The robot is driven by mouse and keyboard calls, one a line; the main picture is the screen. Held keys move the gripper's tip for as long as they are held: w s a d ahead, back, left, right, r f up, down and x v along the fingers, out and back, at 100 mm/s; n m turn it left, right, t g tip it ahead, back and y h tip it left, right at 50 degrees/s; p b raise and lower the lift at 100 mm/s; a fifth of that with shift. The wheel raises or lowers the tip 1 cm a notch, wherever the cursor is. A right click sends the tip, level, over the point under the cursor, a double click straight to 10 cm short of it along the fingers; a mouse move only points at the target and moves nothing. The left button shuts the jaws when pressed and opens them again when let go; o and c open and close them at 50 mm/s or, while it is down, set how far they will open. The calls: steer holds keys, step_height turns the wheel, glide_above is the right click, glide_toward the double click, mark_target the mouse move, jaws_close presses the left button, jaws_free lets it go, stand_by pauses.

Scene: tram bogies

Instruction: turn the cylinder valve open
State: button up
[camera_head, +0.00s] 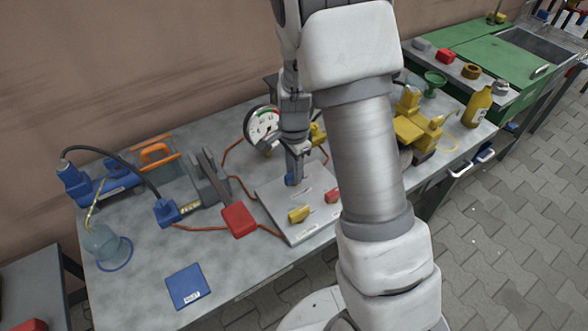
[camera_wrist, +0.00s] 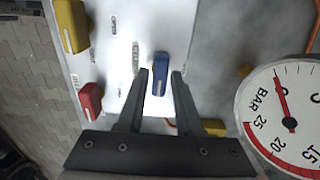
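A light grey valve panel (camera_head: 272,203) lies on the workbench and carries several coloured handles. A blue handle (camera_wrist: 161,62), a yellow handle (camera_wrist: 71,26) and a red handle (camera_wrist: 91,102) show in the wrist view. The yellow handle (camera_head: 299,214) and red handle (camera_head: 333,195) also show in the head view. Small labels sit beside the handles, too small to read, so I cannot tell which is the cylinder valve. My gripper (camera_wrist: 160,76) is open, pointing down at the blue handle, which shows between its fingertips. I cannot tell whether they touch it. In the head view my gripper (camera_head: 294,176) partly hides it.
A round pressure gauge (camera_wrist: 284,108) marked BAR stands close beside my gripper. A red box (camera_head: 239,220), a blue plate (camera_head: 188,286) and a clear jar (camera_head: 104,244) are on the workbench (camera_head: 232,267). Yellow equipment (camera_head: 415,128) stands to the right. Orange hoses run across the bench.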

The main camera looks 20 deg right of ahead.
jaws_close()
steer(key=n, duration=0.7)
steer(key=shift+n, duration=0.3)
steer(key=n, duration=0.5)
steer(key=shift+n, duration=2.7)
